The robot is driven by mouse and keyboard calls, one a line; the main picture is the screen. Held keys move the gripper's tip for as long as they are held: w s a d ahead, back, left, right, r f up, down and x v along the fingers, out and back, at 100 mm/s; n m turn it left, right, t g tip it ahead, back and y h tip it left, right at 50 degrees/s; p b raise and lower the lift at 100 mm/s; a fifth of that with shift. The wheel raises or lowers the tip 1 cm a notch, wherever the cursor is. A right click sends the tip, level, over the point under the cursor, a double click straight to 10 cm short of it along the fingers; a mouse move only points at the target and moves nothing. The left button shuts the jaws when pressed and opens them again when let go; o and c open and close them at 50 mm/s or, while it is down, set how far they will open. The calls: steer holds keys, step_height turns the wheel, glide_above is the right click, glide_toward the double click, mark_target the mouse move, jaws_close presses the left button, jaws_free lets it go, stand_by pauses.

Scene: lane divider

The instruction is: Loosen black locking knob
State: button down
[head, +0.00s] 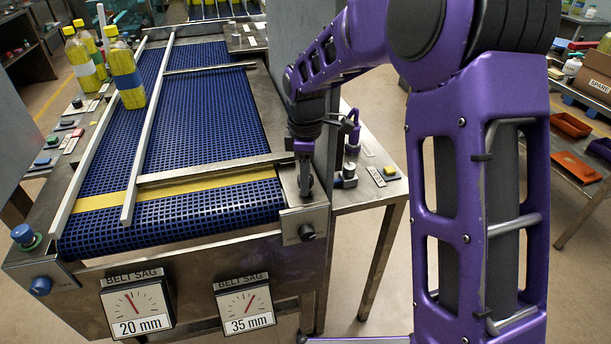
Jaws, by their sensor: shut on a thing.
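My gripper (304,184) points down at the right side of the conveyor, over the metal plate where the front crossbar (215,168) ends. It is shut on a small dark thing, which looks like the black locking knob; the fingers hide most of it. Another dark round knob (308,231) sits on the conveyor's front right corner, below and apart from my gripper. The lane divider rail (150,130) runs lengthwise over the blue belt (195,120), held by crossbars.
Yellow bottles (125,75) stand at the belt's left, upper end. Two belt sag gauges (137,305) hang at the front, marked 20 mm and 35 mm. A blue knob (40,286) is at the front left. A side table (375,185) stands right of the conveyor.

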steer(key=shift+c, duration=1.9)
jaws_free()
steer(key=shift+r, duration=0.1)
step_height(320, 180, up, 17)
steer(key=p, duration=0.1)
